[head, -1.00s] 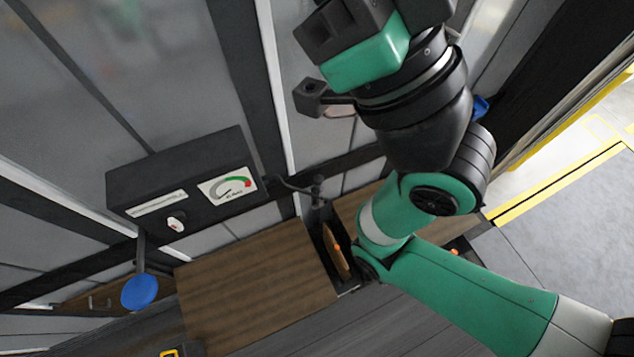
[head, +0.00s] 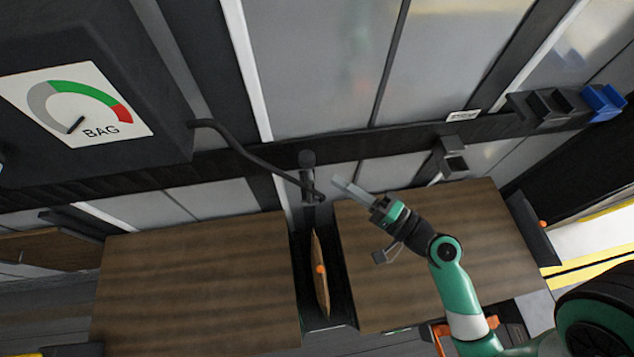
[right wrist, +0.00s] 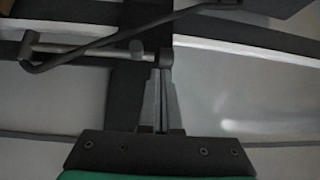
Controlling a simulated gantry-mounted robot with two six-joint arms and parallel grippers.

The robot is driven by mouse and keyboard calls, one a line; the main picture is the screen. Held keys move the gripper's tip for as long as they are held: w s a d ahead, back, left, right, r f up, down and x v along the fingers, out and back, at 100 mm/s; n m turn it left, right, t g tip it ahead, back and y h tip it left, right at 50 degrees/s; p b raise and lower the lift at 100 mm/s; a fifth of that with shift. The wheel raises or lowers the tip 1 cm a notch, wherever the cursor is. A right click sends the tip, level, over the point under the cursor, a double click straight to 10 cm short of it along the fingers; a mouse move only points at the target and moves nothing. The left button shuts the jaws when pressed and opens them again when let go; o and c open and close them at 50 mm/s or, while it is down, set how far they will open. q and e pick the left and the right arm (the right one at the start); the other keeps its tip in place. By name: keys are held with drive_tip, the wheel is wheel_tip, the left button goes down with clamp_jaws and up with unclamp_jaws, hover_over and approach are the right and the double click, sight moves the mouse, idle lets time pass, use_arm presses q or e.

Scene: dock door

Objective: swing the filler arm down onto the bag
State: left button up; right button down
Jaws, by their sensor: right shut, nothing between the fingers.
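The filler arm (head: 309,180) is a short grey bar on the dark wall rail, with a dark hose running to it from the gauge box. It also shows as a grey bar with pegs in the right wrist view (right wrist: 90,50). The flat brown bag (head: 318,285), with an orange spot, stands in the narrow gap between two wooden loads, below the filler arm. My right gripper (head: 338,182) is shut and empty, just right of the filler arm. Its fingertips (right wrist: 162,74) appear close below one bar end; I cannot tell whether they touch. My left gripper is not in view.
The gauge box (head: 80,100) marked BAG hangs at the upper left, its needle in the grey zone. Wooden loads stand left (head: 200,285) and right (head: 420,270) of the gap. Black holders (head: 548,104) and a blue bin (head: 603,102) are on the rail at the right.

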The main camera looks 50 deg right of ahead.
use_arm(q)
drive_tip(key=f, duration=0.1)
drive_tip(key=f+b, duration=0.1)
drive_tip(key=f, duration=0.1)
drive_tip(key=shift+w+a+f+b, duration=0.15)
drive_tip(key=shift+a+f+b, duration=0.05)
drive_tip(key=shift+b, duration=0.1)
use_arm(e)
drive_tip(key=shift+m+g+h, duration=0.3)
drive_tip(key=shift+m+h, duration=0.4)
drive_tip(key=shift+h, duration=0.1)
drive_tip(key=f, duration=0.2)
drive_tip(key=s+f, duration=0.1)
drive_tip(key=d+f, duration=0.1)
drive_tip(key=f, duration=0.1)
drive_tip(key=shift+s+f, duration=0.3)
drive_tip(key=shift+s, duration=0.1)
use_arm(q)
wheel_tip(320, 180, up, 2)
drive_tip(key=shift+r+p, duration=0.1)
drive_tip(key=shift+p, duration=0.95)
use_arm(e)
drive_tip(key=w, duration=1)
drive_tip(key=shift+d, duration=0.2)
